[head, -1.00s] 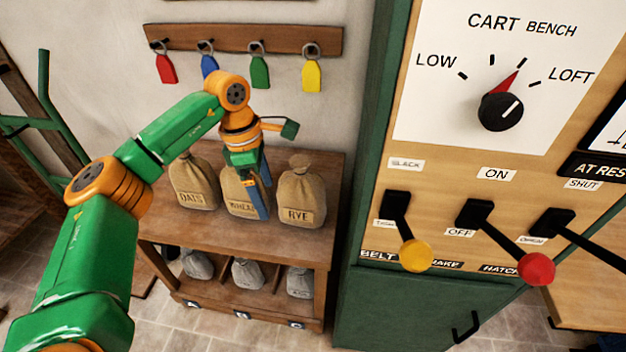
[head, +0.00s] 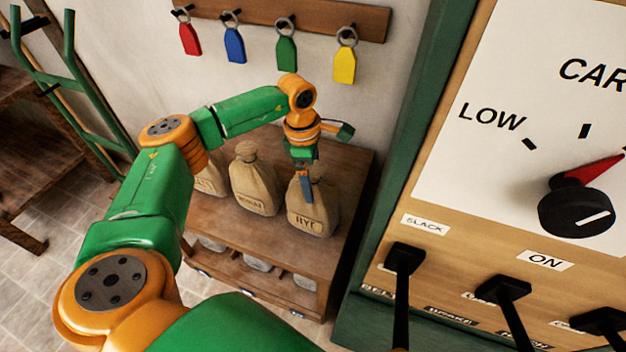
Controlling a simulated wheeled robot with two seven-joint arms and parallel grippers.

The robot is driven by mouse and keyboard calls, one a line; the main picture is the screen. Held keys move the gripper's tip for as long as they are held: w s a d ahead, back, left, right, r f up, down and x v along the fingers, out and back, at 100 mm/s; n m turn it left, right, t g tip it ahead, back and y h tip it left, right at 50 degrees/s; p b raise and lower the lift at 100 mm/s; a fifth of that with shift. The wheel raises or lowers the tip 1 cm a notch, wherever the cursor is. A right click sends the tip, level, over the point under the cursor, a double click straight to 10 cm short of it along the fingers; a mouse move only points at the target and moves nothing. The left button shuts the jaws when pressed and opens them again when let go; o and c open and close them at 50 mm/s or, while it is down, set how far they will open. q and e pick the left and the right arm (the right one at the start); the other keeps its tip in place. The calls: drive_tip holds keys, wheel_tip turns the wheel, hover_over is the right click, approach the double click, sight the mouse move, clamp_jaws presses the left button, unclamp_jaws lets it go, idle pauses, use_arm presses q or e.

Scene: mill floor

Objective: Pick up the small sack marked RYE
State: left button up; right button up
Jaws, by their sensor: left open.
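The small sack marked RYE (head: 318,214) is tan and stands upright on the wooden shelf top (head: 225,225), the rightmost of three sacks. My left gripper (head: 305,193) is open and points down at the neck of the RYE sack. A finger covers part of the sack's upper left side. I cannot tell whether it touches the sack. My right gripper is out of view.
The middle sack (head: 254,182) and the OATS sack (head: 210,178) stand to the left. Grey sacks (head: 257,263) sit on the lower shelf. Colored tags (head: 286,52) hang above. A green-framed lever panel (head: 425,150) stands close on the right.

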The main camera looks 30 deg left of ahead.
use_arm(q)
drive_tip(key=shift+w+f, duration=0.15)
drive_tip(key=shift+f, duration=0.05)
clamp_jaws()
drive_tip(key=shift+r, duration=0.1)
drive_tip(key=shift+w+r, duration=0.1)
